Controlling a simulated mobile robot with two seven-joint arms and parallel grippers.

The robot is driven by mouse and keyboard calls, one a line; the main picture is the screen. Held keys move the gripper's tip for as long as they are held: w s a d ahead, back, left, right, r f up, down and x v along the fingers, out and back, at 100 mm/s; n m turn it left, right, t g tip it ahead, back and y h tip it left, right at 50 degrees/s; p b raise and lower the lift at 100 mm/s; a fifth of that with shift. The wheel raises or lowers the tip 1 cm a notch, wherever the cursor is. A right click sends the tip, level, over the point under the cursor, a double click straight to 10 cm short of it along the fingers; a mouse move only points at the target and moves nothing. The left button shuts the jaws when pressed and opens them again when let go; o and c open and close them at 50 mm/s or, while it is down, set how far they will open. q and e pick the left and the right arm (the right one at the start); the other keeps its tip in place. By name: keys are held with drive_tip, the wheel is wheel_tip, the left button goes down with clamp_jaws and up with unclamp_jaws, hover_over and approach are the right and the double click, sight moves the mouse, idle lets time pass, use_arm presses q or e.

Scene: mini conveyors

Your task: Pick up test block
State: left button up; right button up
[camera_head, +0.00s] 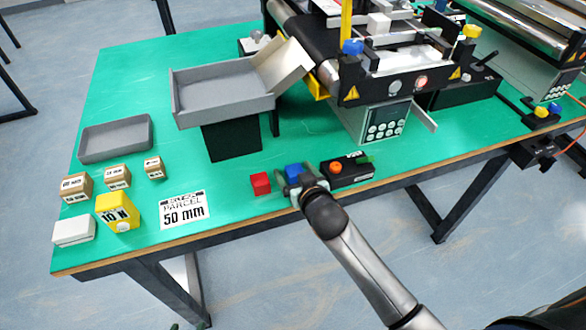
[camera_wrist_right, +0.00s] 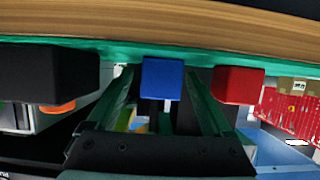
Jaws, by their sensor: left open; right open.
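A small blue block (camera_head: 294,171) stands on the green table near its front edge. A red block (camera_head: 260,183) stands just left of it. No label marks either as the test block. My right gripper (camera_head: 299,186) is open at the blue block, partly covering it in the head view. In the right wrist view, the blue block (camera_wrist_right: 163,78) sits between the spread fingers of the gripper (camera_wrist_right: 163,90), with gaps on both sides. The red block (camera_wrist_right: 238,85) is outside the fingers. Fingertips of my left gripper (camera_head: 186,325) barely show at the bottom edge.
A black control box (camera_head: 350,172) with an orange button stands close right of the blue block. A parcel card (camera_head: 184,210), yellow 10 N block (camera_head: 117,212), white box (camera_head: 73,231) and several small cartons lie left. A grey tray (camera_head: 222,88) and conveyor are behind.

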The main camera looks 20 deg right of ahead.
drive_tip(key=shift+s+r, duration=0.1)
drive_tip(key=shift+r, duration=0.05)
drive_tip(key=shift+c, duration=0.3)
clamp_jaws()
idle(0.3)
